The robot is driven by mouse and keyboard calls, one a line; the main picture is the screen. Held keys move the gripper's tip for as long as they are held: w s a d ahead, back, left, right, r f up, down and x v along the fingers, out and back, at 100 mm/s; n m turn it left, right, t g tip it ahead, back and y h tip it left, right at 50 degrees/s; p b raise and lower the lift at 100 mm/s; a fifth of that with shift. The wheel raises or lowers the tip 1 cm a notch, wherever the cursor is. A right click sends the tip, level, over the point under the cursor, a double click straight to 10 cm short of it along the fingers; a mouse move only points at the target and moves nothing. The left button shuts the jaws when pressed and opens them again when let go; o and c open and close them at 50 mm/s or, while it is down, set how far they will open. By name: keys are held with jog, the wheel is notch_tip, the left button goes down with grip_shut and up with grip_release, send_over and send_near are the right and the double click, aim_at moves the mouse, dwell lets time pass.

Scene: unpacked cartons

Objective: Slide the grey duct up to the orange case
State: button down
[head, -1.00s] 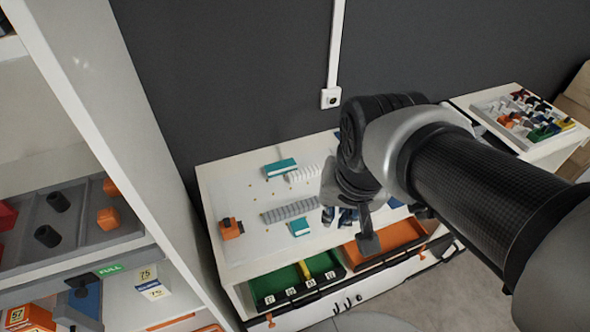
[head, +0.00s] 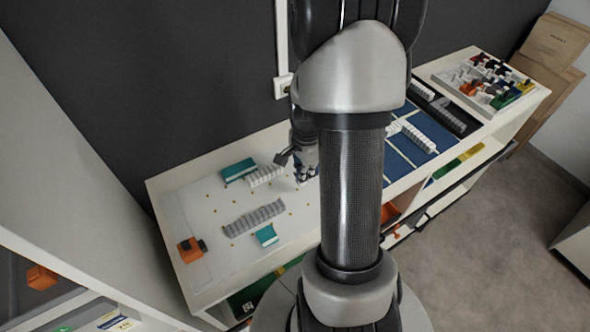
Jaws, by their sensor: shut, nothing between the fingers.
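The grey duct (head: 255,218), a ribbed bar, lies on the white board in the head view, slanting up to the right. The orange case (head: 190,250), with a dark part on its side, sits at the board's left end. A clear gap separates the duct's left end from the case. My gripper (head: 305,175) is shut and empty, to the right of and behind the grey duct, close to the right end of a white ribbed duct (head: 266,175). Its fingertips are small in view, and whether they touch the board is unclear.
A teal block (head: 239,170) lies behind the grey duct and a smaller teal block (head: 266,236) lies in front of it. Small yellow pegs dot the board. My arm hides the table's middle. A blue panel and a tray of parts (head: 484,82) are at right.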

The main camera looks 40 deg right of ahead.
aim_at(273, 206)
notch_tip(273, 206, down, 8)
jog(key=shift+r+b, duration=0.1)
jog(key=shift+b, duration=1.05)
jog(key=a, duration=0.2)
jog(key=w+a, duration=0.1)
jog(key=shift+a+r, duration=0.25)
jog(key=shift+r, duration=0.05)
jog(key=shift+a, duration=0.15)
jog(key=a, duration=0.2)
jog(key=w+a, duration=0.1)
jog(key=a, duration=0.3)
jog(key=shift+w+a, duration=0.2)
jog(key=shift+w, duration=0.1)
jog(key=shift+d, duration=0.2)
